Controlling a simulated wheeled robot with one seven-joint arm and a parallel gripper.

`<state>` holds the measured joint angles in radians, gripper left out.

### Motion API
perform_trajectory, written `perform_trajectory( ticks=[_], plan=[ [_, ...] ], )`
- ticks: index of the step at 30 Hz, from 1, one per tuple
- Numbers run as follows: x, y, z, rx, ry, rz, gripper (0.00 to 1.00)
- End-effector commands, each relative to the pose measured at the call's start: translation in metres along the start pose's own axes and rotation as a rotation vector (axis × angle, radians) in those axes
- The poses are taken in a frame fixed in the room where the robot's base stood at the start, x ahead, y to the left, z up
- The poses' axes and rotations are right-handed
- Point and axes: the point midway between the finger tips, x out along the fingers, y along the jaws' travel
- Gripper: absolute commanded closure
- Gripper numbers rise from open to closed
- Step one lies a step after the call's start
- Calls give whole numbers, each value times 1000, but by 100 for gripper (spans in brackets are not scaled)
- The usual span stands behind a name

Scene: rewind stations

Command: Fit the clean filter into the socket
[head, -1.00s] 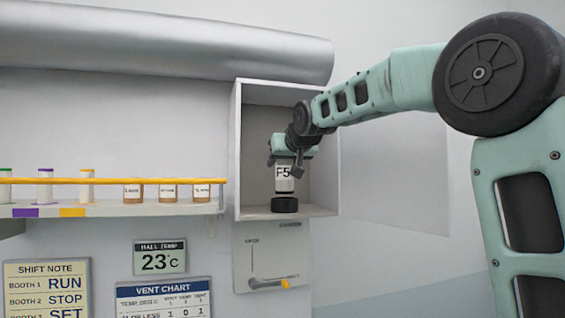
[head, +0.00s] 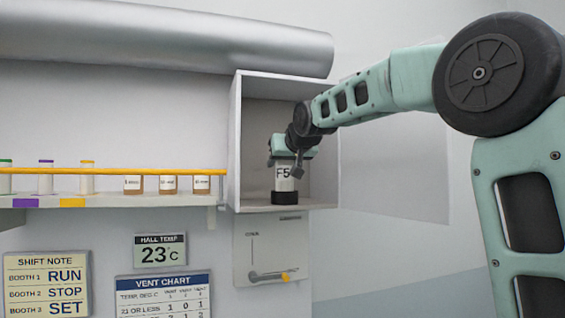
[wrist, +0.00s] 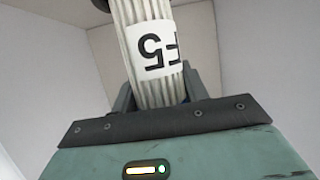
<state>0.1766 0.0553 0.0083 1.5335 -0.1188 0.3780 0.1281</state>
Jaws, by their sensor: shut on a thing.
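The filter (head: 285,177) is a white pleated cylinder with an F5 label. It stands about upright inside the open wall box (head: 234,150). It also shows in the wrist view (wrist: 147,75), with its label upside down. My gripper (head: 285,161) is shut around the filter's upper part. The black round socket (head: 285,198) is on the box floor directly under the filter. The filter's lower end appears to meet the socket; how deep it sits cannot be told. A dark edge shows at the top of the wrist view.
The box walls stand close around my gripper. A shelf with a yellow rail (head: 110,171) and several small jars is at left. Below the box is a panel (head: 270,245) with a yellow-tipped lever (head: 287,277). A silver duct (head: 160,40) runs above.

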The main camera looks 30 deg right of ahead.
Motion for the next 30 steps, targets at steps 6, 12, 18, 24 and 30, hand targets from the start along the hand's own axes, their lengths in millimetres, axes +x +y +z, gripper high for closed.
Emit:
perform_trajectory(
  ticks=[6, 12, 18, 24, 30],
  plan=[
    [2, 0, 6, 0, 1, 0, 80],
    [4, 0, 10, 0, 1, 0, 80],
    [6, 0, 14, 0, 1, 0, 80],
    [8, 0, 19, 0, 1, 0, 80],
    [10, 0, 23, 0, 1, 0, 80]
  ],
)
